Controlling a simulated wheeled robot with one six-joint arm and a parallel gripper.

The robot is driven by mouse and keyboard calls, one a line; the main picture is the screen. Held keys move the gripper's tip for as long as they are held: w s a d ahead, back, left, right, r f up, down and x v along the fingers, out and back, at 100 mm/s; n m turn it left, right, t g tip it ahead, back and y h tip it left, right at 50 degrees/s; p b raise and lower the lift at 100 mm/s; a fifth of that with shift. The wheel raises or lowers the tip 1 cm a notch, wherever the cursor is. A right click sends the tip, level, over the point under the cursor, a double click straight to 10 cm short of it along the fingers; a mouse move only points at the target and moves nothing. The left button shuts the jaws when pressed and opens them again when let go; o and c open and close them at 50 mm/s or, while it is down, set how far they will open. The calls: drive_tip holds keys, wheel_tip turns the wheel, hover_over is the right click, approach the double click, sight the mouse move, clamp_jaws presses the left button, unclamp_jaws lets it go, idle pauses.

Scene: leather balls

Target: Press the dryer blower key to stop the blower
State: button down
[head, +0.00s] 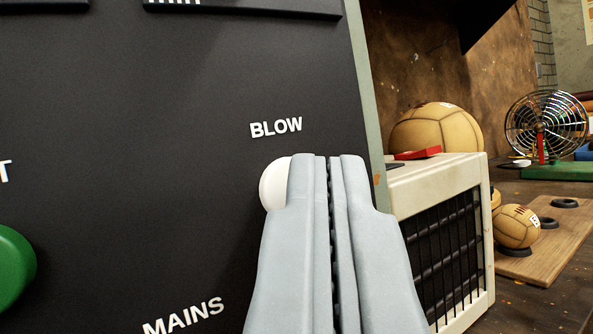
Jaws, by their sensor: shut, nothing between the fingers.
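A black control panel (130,130) fills the left of the head view. The word BLOW is printed on it, and a round white key (274,186) sits just below that word. My gripper (330,158) is shut and empty, its two grey fingers side by side. The fingertips are in front of the key's right part and hide it; only its left part shows. I cannot tell whether the fingertips touch the key or how far in it is.
A green knob (12,268) is at the left edge, near the MAINS label.

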drive_tip(key=shift+s, duration=0.1)
drive_tip(key=shift+s+d, duration=0.45)
drive_tip(key=shift+s, duration=0.25)
drive_tip(key=s+d, duration=0.3)
drive_tip(key=s, duration=0.2)
idle(0.6)
drive_tip(key=shift+s, duration=0.1)
